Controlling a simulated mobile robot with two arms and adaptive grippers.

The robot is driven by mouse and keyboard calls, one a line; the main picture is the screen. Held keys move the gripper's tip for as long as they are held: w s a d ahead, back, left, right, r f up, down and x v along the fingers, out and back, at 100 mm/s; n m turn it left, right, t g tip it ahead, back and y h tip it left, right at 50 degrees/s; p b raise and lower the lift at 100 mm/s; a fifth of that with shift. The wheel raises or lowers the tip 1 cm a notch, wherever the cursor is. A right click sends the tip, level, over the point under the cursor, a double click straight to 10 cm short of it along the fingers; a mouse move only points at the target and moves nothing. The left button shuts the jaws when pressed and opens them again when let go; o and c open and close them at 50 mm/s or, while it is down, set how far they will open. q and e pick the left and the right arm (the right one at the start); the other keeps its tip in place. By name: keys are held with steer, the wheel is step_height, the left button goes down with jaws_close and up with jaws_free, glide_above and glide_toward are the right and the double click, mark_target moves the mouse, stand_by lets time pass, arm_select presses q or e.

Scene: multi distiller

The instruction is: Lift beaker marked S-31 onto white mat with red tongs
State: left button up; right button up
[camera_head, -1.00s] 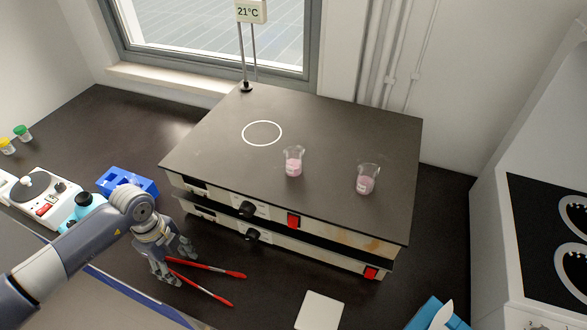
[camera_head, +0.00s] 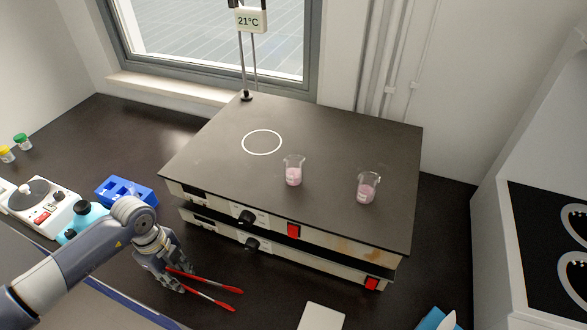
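Two small glass beakers with pink liquid stand on the dark top of the hotplate unit (camera_head: 330,130): a middle beaker (camera_head: 293,176) and a right beaker (camera_head: 367,192). Each has a small white label, too small to read. The white mat (camera_head: 321,316) lies on the bench in front, cut by the lower edge. The red tongs (camera_head: 212,284) lie low over the bench, legs spread to the right. My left gripper (camera_head: 175,280) is shut around their left end, which its fingers partly hide. My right gripper is not in view.
A blue rack (camera_head: 126,190) and a white device (camera_head: 40,207) stand at the left. A thermometer display (camera_head: 250,21) rises on rods behind the hotplate. A blue item (camera_head: 437,320) lies at the lower right. The bench between tongs and mat is clear.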

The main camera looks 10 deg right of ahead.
arm_select(q)
step_height(320, 180, up, 12)
steer(key=p, duration=0.8)
steer(key=shift+f+p, duration=0.15)
steer(key=shift+p, duration=0.15)
step_height(320, 180, up, 6)
steer(key=m+y+b, duration=0.2)
steer(key=m+b, duration=0.2)
steer(key=m, duration=2)
glide_above(190, 289)
steer(key=s+r+m+t+b, duration=0.1)
steer(key=s+r+m+b, duration=0.1)
steer(key=m, duration=1)
steer(key=s+r+m+h+b, duration=0.1)
steer(key=s+m, duration=0.3)
steer(key=m, duration=0.8)
steer(key=shift+s+r+t+b, duration=0.15)
steer(key=shift+r+t+b, duration=0.25)
steer(key=shift+b, duration=0.15)
